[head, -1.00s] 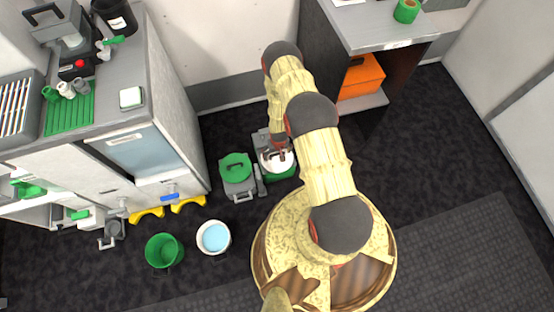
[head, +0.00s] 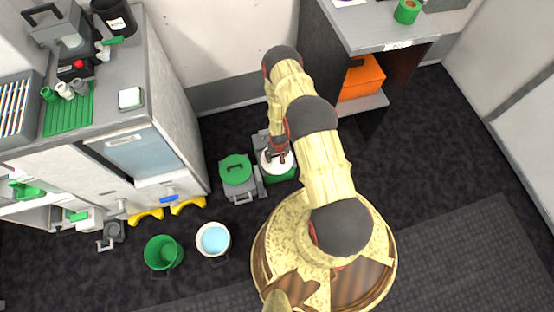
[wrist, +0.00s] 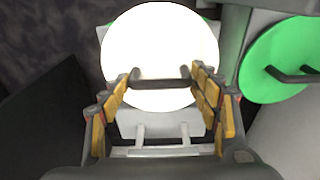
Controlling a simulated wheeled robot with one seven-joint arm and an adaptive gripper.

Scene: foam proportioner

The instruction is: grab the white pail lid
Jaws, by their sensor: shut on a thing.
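The white pail lid (wrist: 160,45) is a round white disc with a dark bar handle, filling the upper middle of the wrist view. In the head view the white lid (head: 268,166) shows partly, on or just above a green pail or base (head: 280,176), with my arm covering part of it. My gripper (wrist: 163,82) is shut on the lid's dark handle, one finger at each end of the bar. In the head view my gripper (head: 277,156) is over the lid. I cannot tell whether the lid rests on what is under it.
A green lid (head: 236,169) with a dark handle lies close to the left; it also shows in the wrist view (wrist: 270,65). A green bucket (head: 164,252) and a white bucket of blue liquid (head: 213,239) stand on the floor. A cabinet (head: 175,135) stands left, a desk (head: 385,35) upper right.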

